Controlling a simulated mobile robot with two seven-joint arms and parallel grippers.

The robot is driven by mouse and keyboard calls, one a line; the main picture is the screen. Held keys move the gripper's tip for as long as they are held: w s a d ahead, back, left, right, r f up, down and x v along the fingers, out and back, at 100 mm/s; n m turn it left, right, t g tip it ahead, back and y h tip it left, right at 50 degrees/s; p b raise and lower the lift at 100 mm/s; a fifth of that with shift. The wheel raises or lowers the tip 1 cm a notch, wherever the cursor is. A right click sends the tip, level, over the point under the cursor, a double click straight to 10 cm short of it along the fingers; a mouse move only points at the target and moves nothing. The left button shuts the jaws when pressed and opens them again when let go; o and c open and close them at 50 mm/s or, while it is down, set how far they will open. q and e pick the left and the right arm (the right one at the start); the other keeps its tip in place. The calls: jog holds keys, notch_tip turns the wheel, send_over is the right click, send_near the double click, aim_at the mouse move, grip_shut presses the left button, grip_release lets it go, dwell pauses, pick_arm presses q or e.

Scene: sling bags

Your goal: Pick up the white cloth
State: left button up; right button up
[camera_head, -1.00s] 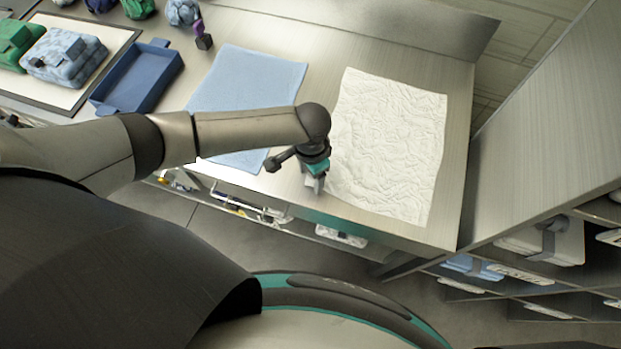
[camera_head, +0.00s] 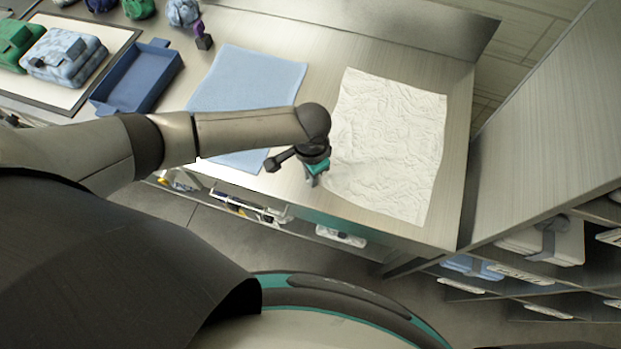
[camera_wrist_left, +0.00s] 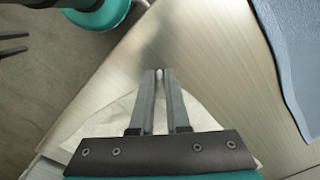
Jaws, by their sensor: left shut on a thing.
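The white cloth (camera_head: 388,147) lies spread and wrinkled on the right part of the table. My left gripper (camera_head: 314,178) is at the cloth's near left corner in the head view. In the left wrist view its two fingers (camera_wrist_left: 160,76) are nearly together, with a bit of white cloth (camera_wrist_left: 103,117) pinched between them. The rest of the cloth lies under and behind the gripper there.
A blue cloth (camera_head: 243,88) lies flat to the left, also seen in the left wrist view (camera_wrist_left: 296,50). A blue tray (camera_head: 140,80) and bags on a board are at the far left. The table (camera_head: 452,150) ends just right of the white cloth.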

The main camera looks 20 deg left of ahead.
pick_arm(q)
jog(key=shift+r+p, duration=0.3)
jog(key=shift+p, duration=0.15)
grip_shut()
notch_tip(320, 180, up, 11)
jog(key=p, duration=0.9)
jog(key=shift+r, duration=0.2)
notch_tip(320, 180, up, 36)
